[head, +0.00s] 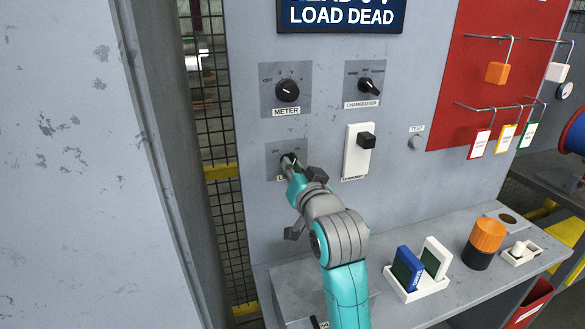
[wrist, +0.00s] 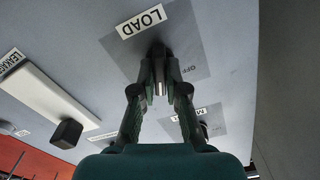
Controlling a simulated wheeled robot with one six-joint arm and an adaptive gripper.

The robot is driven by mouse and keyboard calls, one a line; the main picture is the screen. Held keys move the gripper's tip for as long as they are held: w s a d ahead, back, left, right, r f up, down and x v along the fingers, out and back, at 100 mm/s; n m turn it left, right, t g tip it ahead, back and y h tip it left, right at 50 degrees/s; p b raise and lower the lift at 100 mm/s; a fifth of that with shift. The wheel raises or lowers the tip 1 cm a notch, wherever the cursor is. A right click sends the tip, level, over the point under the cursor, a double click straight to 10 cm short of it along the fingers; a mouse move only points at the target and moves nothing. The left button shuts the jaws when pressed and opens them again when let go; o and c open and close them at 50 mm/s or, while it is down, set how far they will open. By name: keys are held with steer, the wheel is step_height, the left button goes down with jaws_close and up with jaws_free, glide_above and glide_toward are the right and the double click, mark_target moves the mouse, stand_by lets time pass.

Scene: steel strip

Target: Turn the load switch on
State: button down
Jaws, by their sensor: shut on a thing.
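The load switch is a dark knob (wrist: 160,50) on a grey square plate (head: 273,152) low on the panel, under the meter switch. Its LOAD label (wrist: 142,21) and an OFF mark (wrist: 196,69) show in the wrist view. My gripper (head: 289,168) reaches it from the front. In the wrist view the fingertips of my gripper (wrist: 160,80) are closed together around the knob. The fingers cover part of the knob, so I cannot tell which mark it points to. My arm hides part of the label in the head view.
The meter switch (head: 288,90) is above and the changeover switch (head: 371,84) is up to the right. A white plate with a black block (head: 365,141) is close on the right. The shelf (head: 455,290) below holds blue and white cards and an orange-topped cylinder (head: 484,240).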

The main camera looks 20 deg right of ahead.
steer(key=shift+m, duration=2.3)
steer(key=c, duration=1.2)
jaws_free()
steer(key=s, duration=0.7)
steer(key=shift+s, duration=0.3)
steer(key=shift+f, duration=0.1)
